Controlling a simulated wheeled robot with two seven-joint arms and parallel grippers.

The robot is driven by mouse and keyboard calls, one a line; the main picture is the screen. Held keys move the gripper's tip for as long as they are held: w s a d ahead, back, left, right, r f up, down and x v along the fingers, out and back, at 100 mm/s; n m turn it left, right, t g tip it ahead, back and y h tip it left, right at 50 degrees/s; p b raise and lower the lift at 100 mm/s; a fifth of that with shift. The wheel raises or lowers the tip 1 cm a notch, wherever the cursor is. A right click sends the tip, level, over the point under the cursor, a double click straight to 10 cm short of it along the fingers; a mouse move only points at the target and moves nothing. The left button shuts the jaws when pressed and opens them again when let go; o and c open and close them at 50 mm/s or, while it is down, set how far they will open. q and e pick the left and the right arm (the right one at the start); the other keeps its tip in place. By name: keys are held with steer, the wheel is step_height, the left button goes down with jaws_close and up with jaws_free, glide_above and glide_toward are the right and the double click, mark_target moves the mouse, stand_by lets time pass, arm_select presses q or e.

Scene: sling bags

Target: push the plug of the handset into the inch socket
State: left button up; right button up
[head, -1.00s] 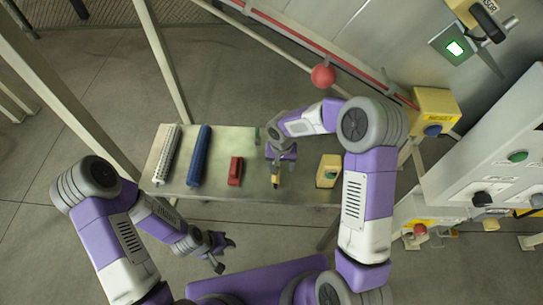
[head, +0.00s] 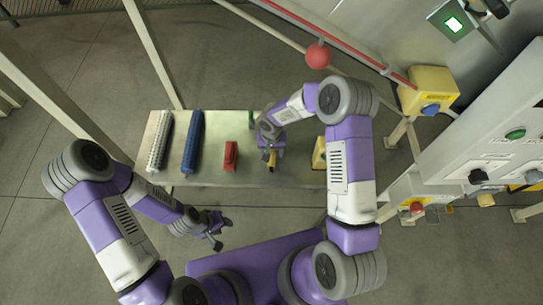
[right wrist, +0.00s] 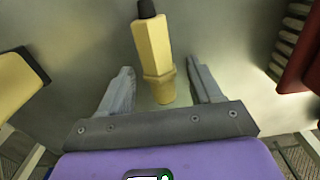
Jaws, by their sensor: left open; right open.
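A yellow faceted piece with a dark tip (right wrist: 153,45) stands out between the fingers of my right gripper (right wrist: 160,78) in the right wrist view. The fingers are open, with gaps on both sides of it. In the head view this yellow piece (head: 271,158) shows small over the table, beneath my right gripper (head: 269,149). I cannot tell whether it is the handset or its plug. No socket marked inch can be made out. My left gripper (head: 216,228) is open and empty, in front of the table's near edge.
On the metal table (head: 265,180) lie a white ribbed bar (head: 160,141), a blue bar (head: 193,141), a red block (head: 231,155) and a yellow box (head: 319,153). A yellow box with a blue button (head: 430,91) and a grey panel (head: 490,150) stand right. A red ball (head: 318,55) hangs behind.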

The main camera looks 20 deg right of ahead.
steer(key=c, duration=1)
steer(key=shift+c, duration=0.2)
steer(key=shift+w+r, duration=0.1)
